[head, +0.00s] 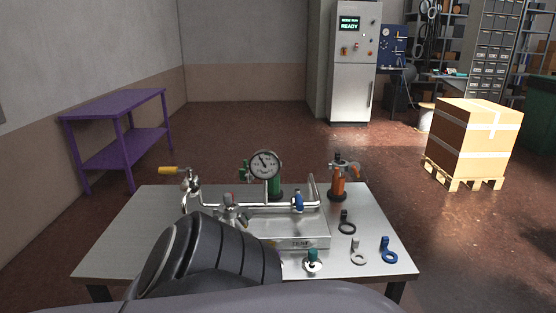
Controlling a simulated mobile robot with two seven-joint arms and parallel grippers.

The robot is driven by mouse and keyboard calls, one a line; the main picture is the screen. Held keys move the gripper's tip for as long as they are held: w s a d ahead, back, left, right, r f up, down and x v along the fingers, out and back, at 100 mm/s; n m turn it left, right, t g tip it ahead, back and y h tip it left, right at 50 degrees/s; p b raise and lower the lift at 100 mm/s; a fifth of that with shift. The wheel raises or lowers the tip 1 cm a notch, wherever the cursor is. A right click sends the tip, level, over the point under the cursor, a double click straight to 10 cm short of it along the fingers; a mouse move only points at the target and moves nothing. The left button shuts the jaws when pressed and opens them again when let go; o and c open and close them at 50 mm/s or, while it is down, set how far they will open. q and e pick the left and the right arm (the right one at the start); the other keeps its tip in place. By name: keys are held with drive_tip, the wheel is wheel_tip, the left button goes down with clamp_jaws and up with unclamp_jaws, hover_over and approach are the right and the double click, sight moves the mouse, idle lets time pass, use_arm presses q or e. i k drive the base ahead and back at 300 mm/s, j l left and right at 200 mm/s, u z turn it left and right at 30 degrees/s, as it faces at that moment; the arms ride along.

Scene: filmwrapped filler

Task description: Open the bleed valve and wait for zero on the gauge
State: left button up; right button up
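A blue handle (298,201) sits on the right part of the pipe. I cannot tell which of these is the bleed valve.
The table (130,235) also holds an orange bottle-like part (338,182), a teal-topped fitting (313,259) and black, grey and blue (388,250) ring-ended tags. Behind are a purple table (112,104), a cabinet reading READY (352,85) and a boxed pallet (470,140). Open floor lies between.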

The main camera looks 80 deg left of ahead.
sight(162, 169)
drive_tip(key=u, duration=3.25)
